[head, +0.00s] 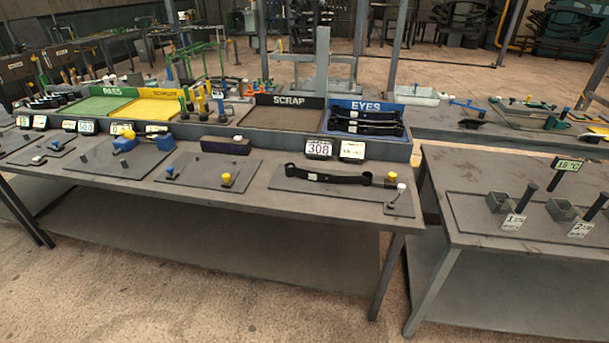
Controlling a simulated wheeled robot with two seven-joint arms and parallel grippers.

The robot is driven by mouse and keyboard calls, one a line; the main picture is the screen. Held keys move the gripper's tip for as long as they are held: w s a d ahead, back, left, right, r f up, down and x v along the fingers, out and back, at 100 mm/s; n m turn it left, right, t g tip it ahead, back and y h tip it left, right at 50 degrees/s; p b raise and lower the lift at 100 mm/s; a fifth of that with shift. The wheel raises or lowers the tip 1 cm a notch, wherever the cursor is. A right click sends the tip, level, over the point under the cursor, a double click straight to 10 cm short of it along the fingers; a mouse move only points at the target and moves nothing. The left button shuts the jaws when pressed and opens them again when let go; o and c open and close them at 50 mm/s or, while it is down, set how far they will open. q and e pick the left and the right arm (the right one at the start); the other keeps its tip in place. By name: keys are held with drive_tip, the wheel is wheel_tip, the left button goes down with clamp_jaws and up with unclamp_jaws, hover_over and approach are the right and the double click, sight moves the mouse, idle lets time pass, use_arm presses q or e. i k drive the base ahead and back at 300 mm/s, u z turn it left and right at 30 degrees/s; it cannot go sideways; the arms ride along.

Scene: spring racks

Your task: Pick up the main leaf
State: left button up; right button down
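A single black leaf (325,175) with an eye at each end lies on a grey mat (300,186) at the right part of the long table, below a "308" display. I take it for the main leaf, though no label in view names it so. More black leaves (366,126) are stacked in the blue EYES tray (366,106) behind it. Neither of my grippers shows in the head view.
The long table (250,208) also holds a SCRAP tray (283,116), green and yellow trays, and mats with small fixtures. A small white-topped post (401,189) stands right of the leaf. A second table (465,160) with numbered fixtures is at right, across a narrow gap.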

sight(364, 179)
drive_tip(key=z, duration=4.05)
drive_tip(key=k, duration=2.6)
drive_tip(key=u, duration=1.4)
